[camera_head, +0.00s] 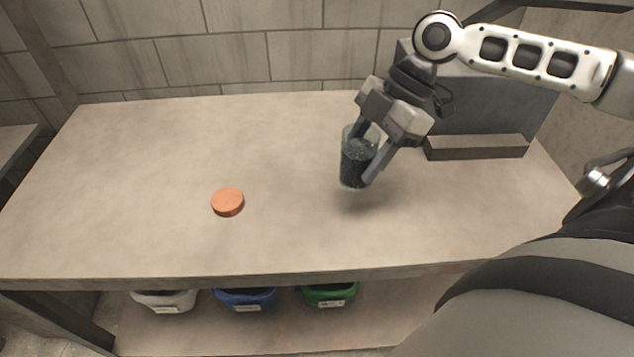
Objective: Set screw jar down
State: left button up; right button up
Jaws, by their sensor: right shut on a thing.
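A clear jar (351,176) filled with dark screws is upright over the right half of the table (150,150). My right gripper (366,157) reaches down from the upper right and is shut on the jar, with a finger on each side. A shadow lies on the table just below the jar; I cannot tell for sure whether its base touches the surface. My left gripper is not in view.
An orange round lid (228,201) lies flat on the table, left of the jar. A grey box-like stand (478,147) is at the back right. White (165,300), blue (246,298) and green (330,294) bins sit on the shelf below. The table's left side is clear.

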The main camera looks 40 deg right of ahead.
jog(key=shift+w+a+f, duration=0.1)
jog(key=shift+w+a, duration=0.3)
jog(key=shift+w, duration=0.05)
jog(key=w+a+f, duration=0.1)
jog(key=f, duration=0.1)
jog(key=w+a+f, duration=0.1)
jog(key=w+f, duration=0.1)
jog(key=w+a+f, duration=0.1)
jog(key=w+f, duration=0.1)
jog(key=shift+w+f+p, duration=0.1)
jog(key=shift+w+p, duration=0.15)
jog(key=shift+p, duration=0.05)
jog(key=shift+w+a+f, duration=0.25)
jog(key=shift+f, duration=1.65)
jog(key=o, duration=1.1)
jog(key=shift+s, duration=0.1)
jog(key=shift+o, duration=0.2)
jog(key=shift+d, duration=0.1)
